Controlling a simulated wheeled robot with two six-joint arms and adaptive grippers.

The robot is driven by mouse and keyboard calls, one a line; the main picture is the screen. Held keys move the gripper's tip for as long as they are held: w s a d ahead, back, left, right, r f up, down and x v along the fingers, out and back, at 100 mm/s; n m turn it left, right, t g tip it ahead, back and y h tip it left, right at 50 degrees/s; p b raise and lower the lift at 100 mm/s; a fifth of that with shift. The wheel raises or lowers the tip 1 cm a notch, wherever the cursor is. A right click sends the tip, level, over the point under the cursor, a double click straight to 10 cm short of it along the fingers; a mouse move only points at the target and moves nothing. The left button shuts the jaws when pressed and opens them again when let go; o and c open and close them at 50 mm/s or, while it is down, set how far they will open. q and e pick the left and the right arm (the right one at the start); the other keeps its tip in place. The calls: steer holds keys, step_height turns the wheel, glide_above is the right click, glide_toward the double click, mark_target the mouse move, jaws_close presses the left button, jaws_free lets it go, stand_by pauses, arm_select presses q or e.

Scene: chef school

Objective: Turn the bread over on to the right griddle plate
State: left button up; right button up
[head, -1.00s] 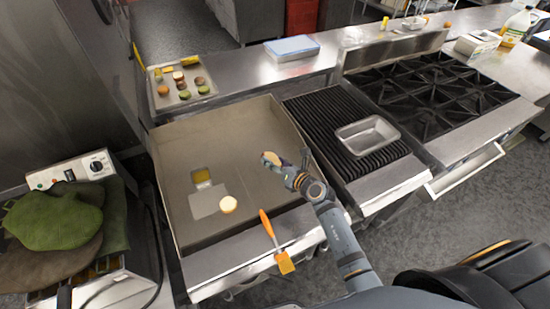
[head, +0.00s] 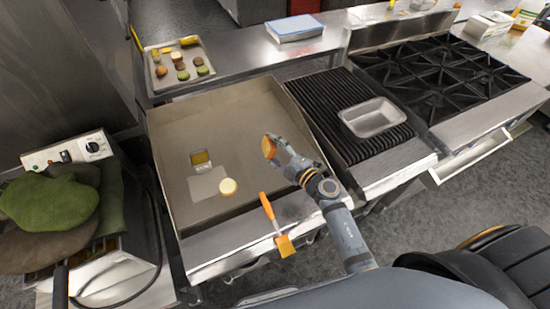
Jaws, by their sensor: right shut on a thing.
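My right gripper (head: 277,150) is shut on a round piece of bread (head: 268,146) and holds it over the right half of the griddle. The bread is tilted, with a brown-orange face towards me; whether it touches the plate I cannot tell. The flat metal griddle (head: 235,118) has a raised rim at the back and sides. My left gripper is not in view.
A metal pan (head: 373,117) sits on the ribbed grill to the right. A tray (head: 163,84) with several food pieces stands behind. Green mitts (head: 50,200) lie at the left.

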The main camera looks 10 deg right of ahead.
steer(key=m+y, duration=0.1)
steer(key=m, duration=0.2)
steer(key=w+m+y+p, duration=0.1)
steer(key=m, duration=0.3)
steer(key=shift+w+a+r+m+y, duration=0.1)
steer(key=shift+w+m+y, duration=0.1)
steer(key=shift+m+y, duration=0.1)
steer(key=m, duration=0.2)
steer(key=m+p, duration=0.1)
steer(key=shift+w+f+y, duration=0.2)
steer(key=shift+w+y, duration=0.05)
steer(key=shift+y, duration=0.15)
steer(key=shift+a+f+m+t+y, duration=0.1)
steer(key=shift+f+m+t+y, duration=0.25)
steer(key=shift+m, duration=0.25)
arm_select(q)
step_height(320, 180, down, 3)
steer(key=b, duration=0.4)
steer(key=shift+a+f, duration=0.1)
arm_select(e)
step_height(320, 180, down, 5)
steer(key=shift+r, duration=0.1)
steer(key=o, duration=1)
